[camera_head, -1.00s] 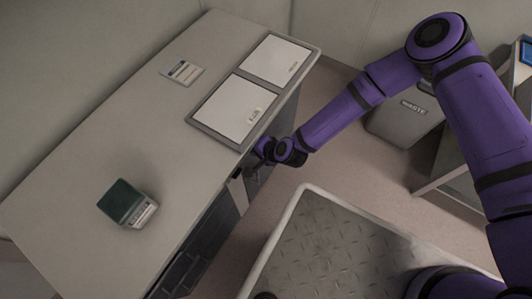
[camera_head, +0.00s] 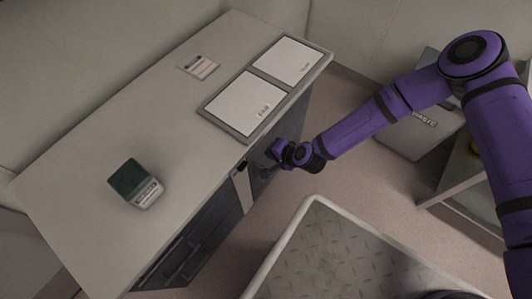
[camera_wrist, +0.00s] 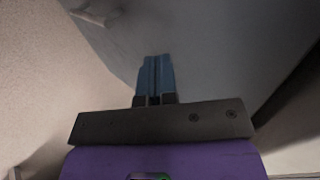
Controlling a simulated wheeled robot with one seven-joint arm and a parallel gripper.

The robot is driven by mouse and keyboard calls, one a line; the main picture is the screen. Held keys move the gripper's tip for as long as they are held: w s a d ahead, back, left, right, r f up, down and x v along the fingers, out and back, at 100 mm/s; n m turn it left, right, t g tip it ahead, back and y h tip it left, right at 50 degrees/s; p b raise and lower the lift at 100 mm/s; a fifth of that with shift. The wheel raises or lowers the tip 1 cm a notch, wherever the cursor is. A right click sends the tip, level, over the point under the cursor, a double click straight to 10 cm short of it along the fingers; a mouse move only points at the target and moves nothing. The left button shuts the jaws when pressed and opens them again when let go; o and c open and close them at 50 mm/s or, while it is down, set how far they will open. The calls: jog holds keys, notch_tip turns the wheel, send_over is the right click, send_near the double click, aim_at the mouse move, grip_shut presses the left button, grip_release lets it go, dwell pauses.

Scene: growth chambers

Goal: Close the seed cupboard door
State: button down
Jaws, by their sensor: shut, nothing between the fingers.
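The seed cupboard appears to be the unit under the bench, with a dark front (camera_head: 205,232) that shows shelf or drawer lines. A pale panel (camera_head: 243,190), which looks like its door seen nearly edge-on, stands out from the front at an angle, partly open. My gripper (camera_head: 264,173) is just right of this panel, below the bench top. Whether it touches is unclear. In the wrist view my shut, empty blue fingers (camera_wrist: 155,78) point at a smooth grey-blue surface (camera_wrist: 215,50), possibly the door or cupboard front.
The bench top (camera_head: 90,165) holds a green-topped box (camera_head: 133,182), a small label card (camera_head: 199,67) and two white panels (camera_head: 245,104). A grey waste bin (camera_head: 415,128) stands behind my arm. Clear floor (camera_head: 335,175) lies between the bench and my base.

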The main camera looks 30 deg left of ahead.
jog(key=v, duration=0.9)
jog(key=shift+w, duration=0.25)
jog(key=shift+d, duration=0.1)
